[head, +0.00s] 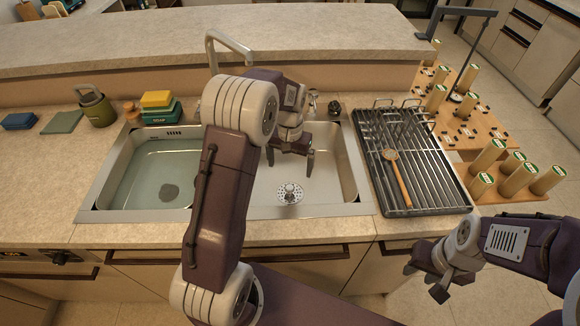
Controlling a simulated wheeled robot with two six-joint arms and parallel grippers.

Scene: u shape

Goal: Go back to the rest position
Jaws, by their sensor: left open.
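My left gripper (291,160) hangs over the right basin of the sink (330,205), with its fingers apart and pointing down. Nothing shows between them. Its purple and white arm rises from the bottom of the view and crosses in front of the sink. My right gripper (424,281) is at the lower right, in front of the counter edge and above the floor.
A drying rack (430,180) with a wooden brush (397,178) stands right of the sink. The faucet (230,45) rises behind the sink.

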